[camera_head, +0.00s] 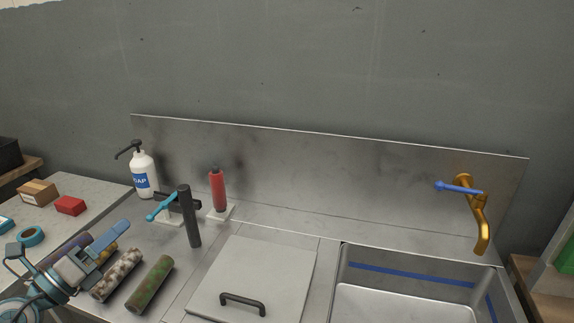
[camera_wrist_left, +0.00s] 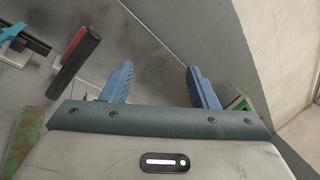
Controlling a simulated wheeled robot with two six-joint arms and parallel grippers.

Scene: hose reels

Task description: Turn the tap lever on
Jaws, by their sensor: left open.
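A brass tap (camera_head: 478,215) is mounted at the right end of the metal backsplash. Its spout hangs down over the sink. A blue lever (camera_head: 459,188) sticks out to the left from the tap's top, roughly level. My left gripper (camera_head: 116,240) is at the lower left in the head view, far from the tap. In the left wrist view its two blue fingers (camera_wrist_left: 160,84) stand apart with nothing between them. The tap does not show in the wrist view. My right gripper is out of view.
Rollers (camera_head: 150,284) lie on the counter. A lid with a handle (camera_head: 253,270) lies left of the sink (camera_head: 398,305).

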